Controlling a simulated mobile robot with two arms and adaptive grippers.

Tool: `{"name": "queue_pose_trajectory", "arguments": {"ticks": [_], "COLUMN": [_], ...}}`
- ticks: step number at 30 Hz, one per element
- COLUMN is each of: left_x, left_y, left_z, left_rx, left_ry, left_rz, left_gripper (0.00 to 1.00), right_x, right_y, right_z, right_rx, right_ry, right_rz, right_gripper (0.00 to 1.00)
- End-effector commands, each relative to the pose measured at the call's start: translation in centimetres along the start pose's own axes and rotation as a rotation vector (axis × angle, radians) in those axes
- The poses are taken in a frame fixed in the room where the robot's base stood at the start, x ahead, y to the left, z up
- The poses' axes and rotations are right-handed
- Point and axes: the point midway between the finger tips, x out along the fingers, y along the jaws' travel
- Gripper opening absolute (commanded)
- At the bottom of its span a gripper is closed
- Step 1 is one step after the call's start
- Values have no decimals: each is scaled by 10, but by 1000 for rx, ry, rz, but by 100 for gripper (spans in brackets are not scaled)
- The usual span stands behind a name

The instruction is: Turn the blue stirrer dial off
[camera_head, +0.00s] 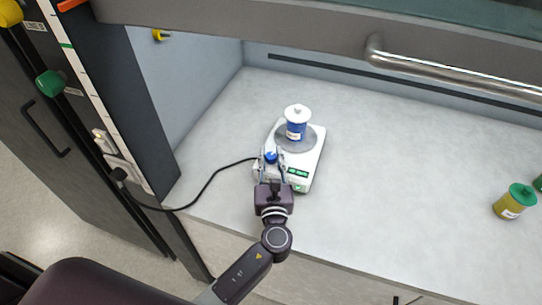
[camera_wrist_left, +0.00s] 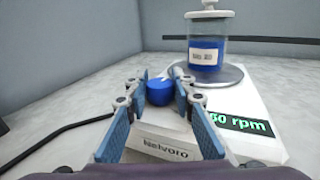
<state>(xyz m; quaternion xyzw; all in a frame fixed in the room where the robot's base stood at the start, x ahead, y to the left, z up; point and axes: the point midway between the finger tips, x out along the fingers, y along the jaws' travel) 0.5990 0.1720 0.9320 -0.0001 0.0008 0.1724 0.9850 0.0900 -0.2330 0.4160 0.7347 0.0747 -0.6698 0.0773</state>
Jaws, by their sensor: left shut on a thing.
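The blue stirrer dial (camera_wrist_left: 159,92) is on the front of a white stirrer (camera_head: 312,160) inside the fume hood. My left gripper (camera_head: 271,160) reaches it from the front and is shut on the dial, with one finger on each side of it. In the left wrist view, both blue finger pads (camera_wrist_left: 158,108) flank the dial. The stirrer's green display (camera_wrist_left: 240,124) ends in "0 rpm", and its first part is hidden by a finger. A lidded jar of blue liquid (camera_head: 296,124) stands on the round grey plate. My right gripper is not in view.
A black cable (camera_head: 212,182) runs left from the stirrer to the hood's side post. A yellow jar with a green lid (camera_head: 514,201) stands far right. The raised sash has a metal handle (camera_head: 450,72). The worktop between stirrer and yellow jar is clear.

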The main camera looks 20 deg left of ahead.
Motion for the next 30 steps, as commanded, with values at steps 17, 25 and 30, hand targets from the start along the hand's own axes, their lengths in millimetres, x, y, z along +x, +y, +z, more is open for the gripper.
{"name": "queue_pose_trajectory", "arguments": {"ticks": [17,25,30], "left_x": [1,1,1], "left_y": [0,0,0], "left_z": [1,1,1], "left_rx": [-2,-1,-1], "left_ry": [-2,-3,-3], "left_rz": [220,226,225], "left_gripper": [0,0,25], "right_x": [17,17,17], "right_y": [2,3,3], "right_z": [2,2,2], "right_rx": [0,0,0], "right_ry": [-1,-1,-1], "right_rz": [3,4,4], "right_gripper": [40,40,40]}}
